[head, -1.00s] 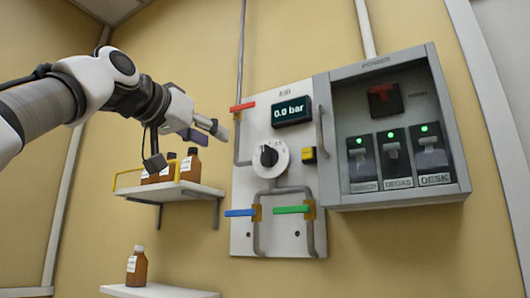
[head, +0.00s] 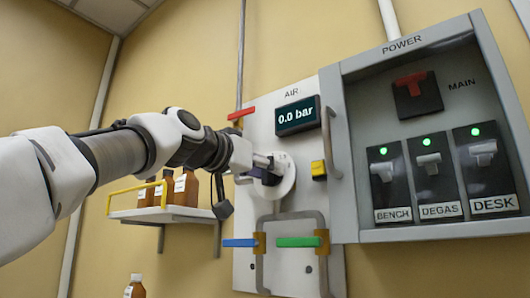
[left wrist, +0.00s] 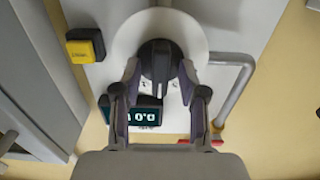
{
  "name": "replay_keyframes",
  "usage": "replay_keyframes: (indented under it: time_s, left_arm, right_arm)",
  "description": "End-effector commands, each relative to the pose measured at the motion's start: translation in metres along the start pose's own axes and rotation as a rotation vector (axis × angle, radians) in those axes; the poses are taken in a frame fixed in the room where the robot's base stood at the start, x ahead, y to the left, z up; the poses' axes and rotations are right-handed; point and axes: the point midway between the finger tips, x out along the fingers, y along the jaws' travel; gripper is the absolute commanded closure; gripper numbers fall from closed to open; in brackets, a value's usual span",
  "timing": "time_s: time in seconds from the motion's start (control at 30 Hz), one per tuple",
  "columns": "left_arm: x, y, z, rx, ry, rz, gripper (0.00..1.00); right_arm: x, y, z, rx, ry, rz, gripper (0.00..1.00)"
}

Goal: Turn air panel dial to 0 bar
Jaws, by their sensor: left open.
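The air panel (head: 302,262) is a pale plate on the wall, and its display (head: 297,116) reads 0.0 bar. The dial (head: 288,180) is a white disc below the display with a dark knob, mostly hidden by my gripper in the head view. In the left wrist view the dark knob (left wrist: 160,60) stands between my fingers. My left gripper (head: 270,170) is open, with its fingertips (left wrist: 160,72) on either side of the knob. I cannot tell whether they touch it. My right gripper is not in view.
Red (head: 241,114), blue (head: 240,243) and green (head: 298,242) valve handles and a yellow button (head: 318,170) surround the dial. A grey power box (head: 440,234) with switches stands close on the right. A shelf (head: 170,213) with brown bottles is at the left.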

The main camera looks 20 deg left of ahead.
Motion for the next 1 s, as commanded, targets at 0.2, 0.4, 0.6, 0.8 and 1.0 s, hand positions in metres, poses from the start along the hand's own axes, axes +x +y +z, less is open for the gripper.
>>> replay_keyframes:
  time_s: [0.2,0.4,0.6,0.8,1.0]
  left_arm:
    - [0.003,-0.0002,0.0012,0.001,0.001,-0.002,0.58]
    - [0.0029,-0.0002,0.0013,0.0,0.001,-0.002,1.0]
    - [0.0029,-0.0002,0.0012,0.0,0.001,-0.001,1.0]
    - [0.0028,-0.0003,0.001,-0.02,0.001,-0.001,1.0]
    - [0.0027,-0.0007,0.001,-0.093,0.001,-0.001,1.0]
  right_arm:
    - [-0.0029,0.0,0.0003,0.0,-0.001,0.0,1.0]
    - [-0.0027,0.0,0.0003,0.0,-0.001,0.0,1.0]
    - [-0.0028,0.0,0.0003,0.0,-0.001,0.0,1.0]
    - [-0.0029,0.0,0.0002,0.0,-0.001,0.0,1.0]
    - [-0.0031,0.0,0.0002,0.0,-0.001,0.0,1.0]
